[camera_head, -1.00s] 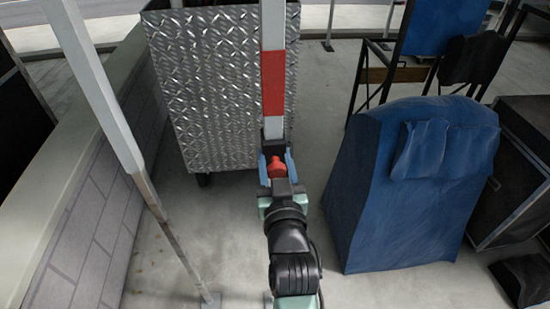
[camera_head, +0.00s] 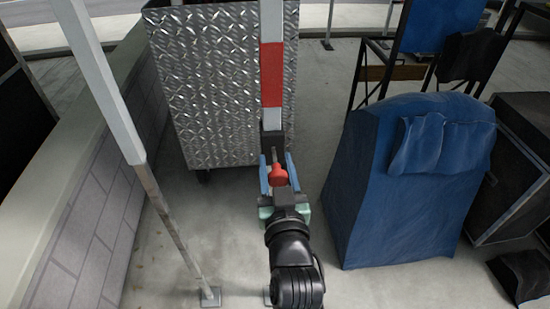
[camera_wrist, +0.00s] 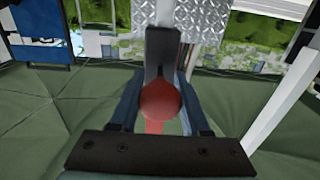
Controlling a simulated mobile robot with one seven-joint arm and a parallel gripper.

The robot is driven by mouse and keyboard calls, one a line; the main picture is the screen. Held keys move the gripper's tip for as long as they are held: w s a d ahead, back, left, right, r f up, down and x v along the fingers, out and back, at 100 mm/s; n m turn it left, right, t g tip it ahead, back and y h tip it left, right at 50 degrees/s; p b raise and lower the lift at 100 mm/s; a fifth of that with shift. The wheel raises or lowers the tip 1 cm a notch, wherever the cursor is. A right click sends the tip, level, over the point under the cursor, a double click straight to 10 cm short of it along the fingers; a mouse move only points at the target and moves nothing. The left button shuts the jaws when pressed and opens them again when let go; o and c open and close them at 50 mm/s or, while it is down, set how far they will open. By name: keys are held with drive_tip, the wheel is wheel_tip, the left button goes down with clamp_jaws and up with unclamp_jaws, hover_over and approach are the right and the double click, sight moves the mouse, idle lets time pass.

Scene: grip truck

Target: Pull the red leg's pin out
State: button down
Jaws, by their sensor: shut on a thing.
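The leg with the red band (camera_head: 272,80) stands upright in the head view, with a dark collar (camera_head: 272,140) low on it. The pin's red knob (camera_head: 277,179) is a little in front of the collar, and a thin stretch of shaft seems to show between them. My gripper (camera_head: 277,172) is shut on the knob, with one blue finger on each side. In the wrist view the round red knob (camera_wrist: 160,101) sits between my gripper's fingers (camera_wrist: 158,108), in front of the dark collar (camera_wrist: 162,55). I cannot tell whether the pin's tip is still inside the collar.
A diamond-plate metal cart (camera_head: 215,90) stands close behind the leg. A pale post (camera_head: 108,90) and a low wall (camera_head: 85,190) are on the left. A blue-covered object (camera_head: 405,190) and black cases (camera_head: 520,165) stand on the right. Some floor is clear around my arm.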

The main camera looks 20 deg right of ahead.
drive_tip(key=shift+s+a, duration=0.1)
drive_tip(key=shift+s, duration=0.25)
drive_tip(key=shift+f, duration=0.1)
drive_tip(key=shift+c, duration=2)
unclamp_jaws()
drive_tip(key=b+v, duration=0.2)
drive_tip(key=v, duration=1)
drive_tip(key=shift+s, duration=0.4)
drive_tip(key=shift+a, duration=0.1)
